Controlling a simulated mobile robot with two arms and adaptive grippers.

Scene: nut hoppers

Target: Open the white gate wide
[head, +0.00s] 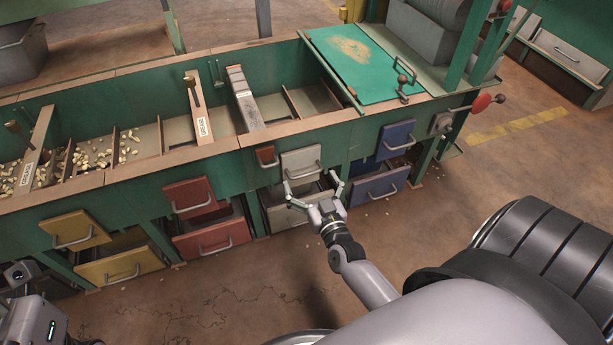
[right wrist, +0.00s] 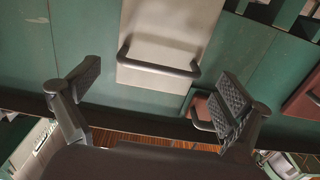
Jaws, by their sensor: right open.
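The white gate (head: 301,158) is a flat pale panel with a grey bar handle (head: 303,173) on the front of the green hopper bench. My right gripper (head: 313,186) is open and empty just below and in front of this handle, its fingers spread to either side. In the right wrist view the white gate (right wrist: 172,22) fills the upper middle, and its handle (right wrist: 158,66) lies between the two spread fingers, apart from both. The right gripper (right wrist: 160,84) holds nothing. Only part of my left arm shows at the lower left; its fingers are not in view.
A white drawer (head: 290,216) sits below the gate, partly behind my gripper. A small red-brown gate (head: 266,155) is close on the left, a red gate (head: 190,195) farther left. A blue gate (head: 396,139) is on the right. Open floor lies in front.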

